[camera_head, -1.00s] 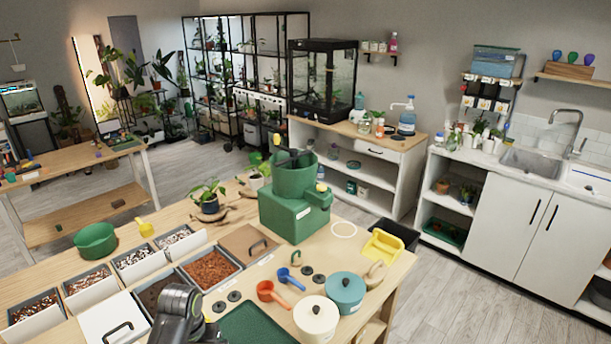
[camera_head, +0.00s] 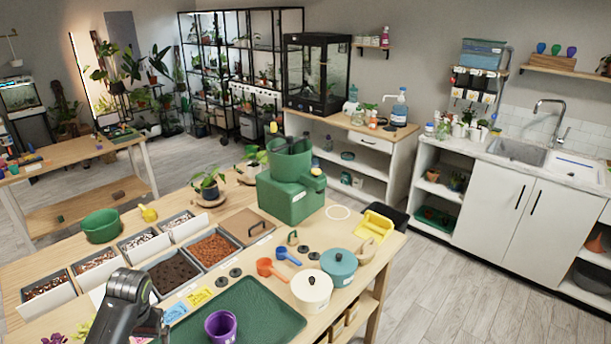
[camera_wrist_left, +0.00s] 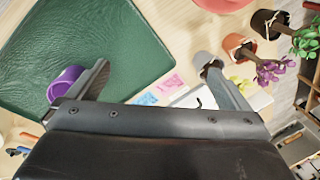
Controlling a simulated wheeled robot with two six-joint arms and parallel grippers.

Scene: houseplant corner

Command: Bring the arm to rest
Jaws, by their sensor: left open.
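My left arm comes in at the bottom left of the head view, over the front of the wooden bench, its fingers hidden there. In the left wrist view my left gripper (camera_wrist_left: 155,84) is open, with its two fingers wide apart and nothing between them. Below it lie the green tray (camera_wrist_left: 100,40) and bare bench top. A purple pot (camera_head: 221,326) stands on the green tray (camera_head: 255,305) in the head view. In the left wrist view the purple pot (camera_wrist_left: 66,82) shows beside one finger; I cannot tell whether they touch. My right gripper is in neither view.
Bins of soil and bark (camera_head: 211,248) line the bench left of the tray. A cream lidded pot (camera_head: 312,290), a teal pot (camera_head: 339,268) and a green machine (camera_head: 290,197) stand behind it. Potted plants (camera_wrist_left: 241,46) stand at the upper right in the wrist view.

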